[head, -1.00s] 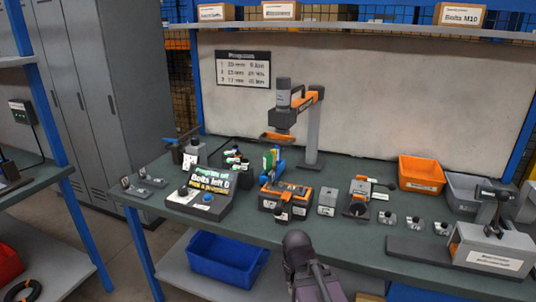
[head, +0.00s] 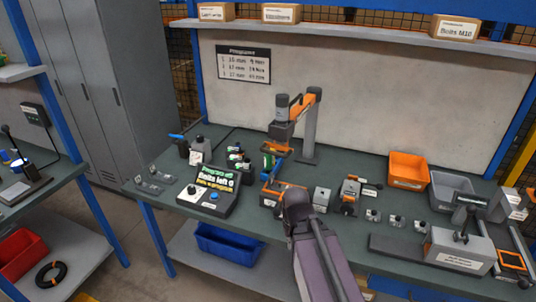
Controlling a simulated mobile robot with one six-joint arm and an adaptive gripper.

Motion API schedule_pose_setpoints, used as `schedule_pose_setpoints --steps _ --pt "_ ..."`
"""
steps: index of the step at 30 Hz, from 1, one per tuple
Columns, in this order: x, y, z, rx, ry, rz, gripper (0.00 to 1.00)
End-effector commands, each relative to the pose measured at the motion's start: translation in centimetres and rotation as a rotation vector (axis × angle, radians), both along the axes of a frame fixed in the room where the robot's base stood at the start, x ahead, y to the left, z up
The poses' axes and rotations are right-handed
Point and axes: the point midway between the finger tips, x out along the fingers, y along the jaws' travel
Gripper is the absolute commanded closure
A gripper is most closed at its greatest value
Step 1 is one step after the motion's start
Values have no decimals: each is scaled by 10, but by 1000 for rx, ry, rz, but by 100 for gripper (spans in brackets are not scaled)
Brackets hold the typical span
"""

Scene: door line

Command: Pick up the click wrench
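I cannot pick out the click wrench with certainty. A slim blue-ended handle (head: 178,137) sticks out of a dark holder at the back left of the main bench, but it is too small to identify. My arm rises from the bottom centre, and its dark rounded part covers some of the bench's front middle. The fingers of my gripper do not show, so I cannot see whether it holds anything.
The main bench (head: 340,228) carries a display box (head: 208,196), a column with an orange arm (head: 298,118), an orange bin (head: 408,170), a grey bin (head: 451,190) and a grey fixture (head: 458,250). A side bench (head: 50,183) stands left, with floor between.

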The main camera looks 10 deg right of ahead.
Motion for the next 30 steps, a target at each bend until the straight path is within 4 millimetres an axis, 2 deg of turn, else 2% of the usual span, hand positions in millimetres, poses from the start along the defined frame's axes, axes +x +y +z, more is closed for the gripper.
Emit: schedule_pose_setpoints --steps 1,18,24,30 --pt "0 0 21 0 0 0 100" --pt "0 0 132 0 0 0 100" --pt "0 0 157 0 0 0 100" --pt "0 0 165 0 0 0 100"
